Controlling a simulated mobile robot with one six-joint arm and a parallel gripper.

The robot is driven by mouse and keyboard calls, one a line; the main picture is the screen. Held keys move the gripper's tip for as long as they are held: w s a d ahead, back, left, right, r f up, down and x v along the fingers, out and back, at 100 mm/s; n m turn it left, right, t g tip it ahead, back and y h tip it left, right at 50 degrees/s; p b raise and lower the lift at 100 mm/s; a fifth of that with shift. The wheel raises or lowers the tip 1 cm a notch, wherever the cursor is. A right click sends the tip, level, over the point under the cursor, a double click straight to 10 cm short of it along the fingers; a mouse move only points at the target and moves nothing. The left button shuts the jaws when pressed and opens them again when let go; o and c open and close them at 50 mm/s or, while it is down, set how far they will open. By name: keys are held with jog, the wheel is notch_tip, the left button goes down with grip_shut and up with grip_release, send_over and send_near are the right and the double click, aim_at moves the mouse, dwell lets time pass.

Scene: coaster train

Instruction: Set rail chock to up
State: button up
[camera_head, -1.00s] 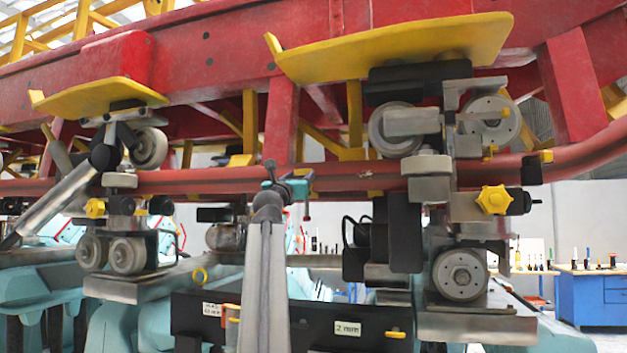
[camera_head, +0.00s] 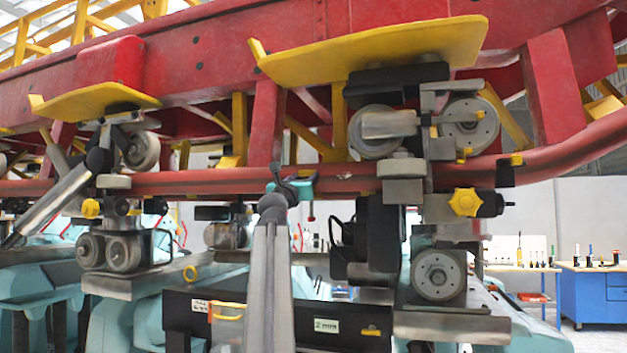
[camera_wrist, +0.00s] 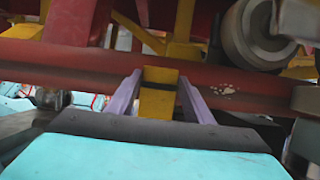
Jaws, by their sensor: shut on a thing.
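In the wrist view, a yellow upright block (camera_wrist: 157,93), apparently the rail chock, stands between the two purple-grey fingers of my gripper (camera_wrist: 158,88). It lies against the red rail (camera_wrist: 70,62), with a dark band at its right side. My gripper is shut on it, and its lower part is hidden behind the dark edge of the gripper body. In the head view my teal and dark gripper (camera_head: 294,188) is at the end of my grey arm, in front of the red rail (camera_head: 220,183). The yellow block cannot be told apart there.
A wheel carriage (camera_head: 437,274) with a yellow star knob (camera_head: 464,202) stands right of my gripper, and another carriage (camera_head: 124,252) stands left. A red beam and yellow plates (camera_head: 375,52) hang above. A black box (camera_head: 325,325) with labels is below. A blue cabinet (camera_head: 592,295) stands far right.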

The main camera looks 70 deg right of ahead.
jog(key=shift+f, duration=0.15)
jog(key=o, duration=1.2)
jog(key=shift+s, duration=0.2)
jog(key=shift+a, duration=0.1)
jog(key=shift+s, duration=0.1)
jog(key=b+v, duration=0.4)
jog(key=v, duration=0.9)
jog(key=shift+a, duration=0.35)
